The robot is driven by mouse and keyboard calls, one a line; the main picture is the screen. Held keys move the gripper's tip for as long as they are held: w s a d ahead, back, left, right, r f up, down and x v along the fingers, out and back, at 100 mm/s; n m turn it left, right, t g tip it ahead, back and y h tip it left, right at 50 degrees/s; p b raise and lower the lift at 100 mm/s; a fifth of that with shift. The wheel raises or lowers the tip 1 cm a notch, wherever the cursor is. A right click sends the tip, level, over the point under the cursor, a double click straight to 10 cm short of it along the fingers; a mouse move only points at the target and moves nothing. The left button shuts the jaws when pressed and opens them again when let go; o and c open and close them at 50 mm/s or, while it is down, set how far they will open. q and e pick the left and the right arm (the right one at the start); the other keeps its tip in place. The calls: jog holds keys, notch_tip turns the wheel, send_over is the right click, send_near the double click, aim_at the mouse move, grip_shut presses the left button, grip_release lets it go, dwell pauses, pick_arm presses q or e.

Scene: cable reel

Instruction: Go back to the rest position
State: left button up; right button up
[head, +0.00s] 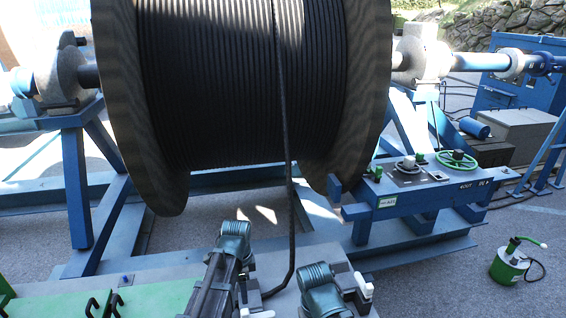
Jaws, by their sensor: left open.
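My left gripper (248,292) is low in the middle of the head view, below a teal joint of my left arm. It is open, and its fingertips are partly hidden by my arm. The black cable (287,150) hangs from the reel, runs down and bends left at its lower end close to this gripper. I cannot tell whether they touch. The lower part of my other arm shows to the right with its teal joint, but I cannot make out a right gripper.
The big cable reel (225,85) fills the upper middle on a blue stand (76,190). A blue control panel (420,192) with a green handwheel (456,160) stands to the right. A green hand pump (510,266) is on the ground at right. Bare paving lies around it.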

pick_arm(q)
jog(key=s+d+f+n+b, duration=0.3)
jog(key=s+d+n, duration=0.1)
jog(key=s+n, duration=0.1)
jog(key=s+d+f+n+y+b, duration=0.1)
jog(key=s+d+f+n+b, duration=0.2)
jog(key=s+d+n, duration=0.2)
jog(key=s, duration=0.3)
jog(key=shift+s+d+f+n, duration=0.25)
jog(key=shift+d+f+n, duration=0.05)
jog(key=shift+f, duration=0.05)
dwell(0.3)
